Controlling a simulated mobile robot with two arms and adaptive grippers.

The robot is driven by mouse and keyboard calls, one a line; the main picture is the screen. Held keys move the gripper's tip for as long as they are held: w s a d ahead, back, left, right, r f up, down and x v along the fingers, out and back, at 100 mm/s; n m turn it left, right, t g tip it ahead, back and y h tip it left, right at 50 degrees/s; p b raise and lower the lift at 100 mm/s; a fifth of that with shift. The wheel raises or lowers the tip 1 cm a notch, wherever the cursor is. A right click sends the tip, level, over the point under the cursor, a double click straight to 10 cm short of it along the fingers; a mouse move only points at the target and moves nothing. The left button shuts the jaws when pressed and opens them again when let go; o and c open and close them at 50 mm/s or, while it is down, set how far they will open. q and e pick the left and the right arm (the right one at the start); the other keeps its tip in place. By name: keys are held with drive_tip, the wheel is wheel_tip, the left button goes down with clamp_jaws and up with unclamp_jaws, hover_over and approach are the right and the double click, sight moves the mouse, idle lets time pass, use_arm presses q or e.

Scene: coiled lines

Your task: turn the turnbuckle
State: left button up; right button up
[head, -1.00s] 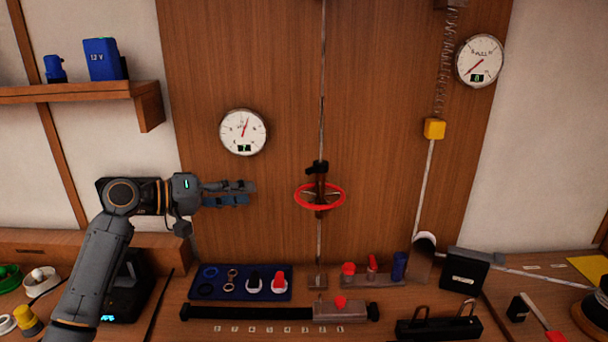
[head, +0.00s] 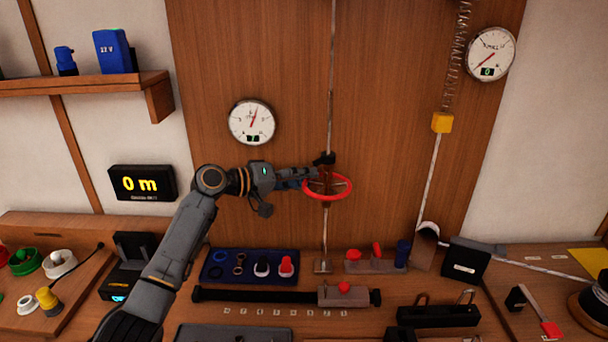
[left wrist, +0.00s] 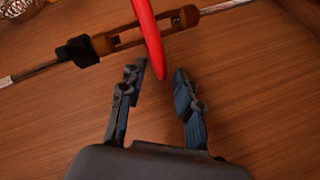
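The turnbuckle is a brown open frame on a thin vertical rod, with a red ring wheel (head: 345,191) around it and a black clamp (head: 325,158) at its top. My left gripper (head: 306,180) is at the wheel's left side in the head view. In the left wrist view the brown turnbuckle body (left wrist: 150,30) crosses the top, and the red wheel's rim (left wrist: 150,40) comes down toward the gap between my open left fingers (left wrist: 160,85). The rim's end shows just at the fingertips, and neither finger visibly presses it. My right gripper is not in view.
A round dial (head: 252,122) hangs left of the rod, another (head: 490,54) at the upper right. Below are a blue tray (head: 212,280) with small parts and a block with red and blue pegs (head: 375,266). The panel around the wheel is clear.

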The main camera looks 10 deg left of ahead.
use_arm(q)
drive_tip(key=shift+w+d+f, duration=0.1)
drive_tip(key=shift+w+d, duration=0.05)
drive_tip(key=shift+w, duration=0.05)
clamp_jaws()
drive_tip(key=m+g+b, duration=0.1)
drive_tip(key=b, duration=0.1)
drive_tip(key=w+m+g+h+b, duration=0.1)
drive_tip(key=b, duration=0.1)
drive_tip(key=m+g+h+b, duration=0.1)
drive_tip(key=shift+w+d+f+b, duration=0.15)
drive_tip(key=shift+d+b, duration=0.15)
drive_tip(key=shift+b, duration=0.1)
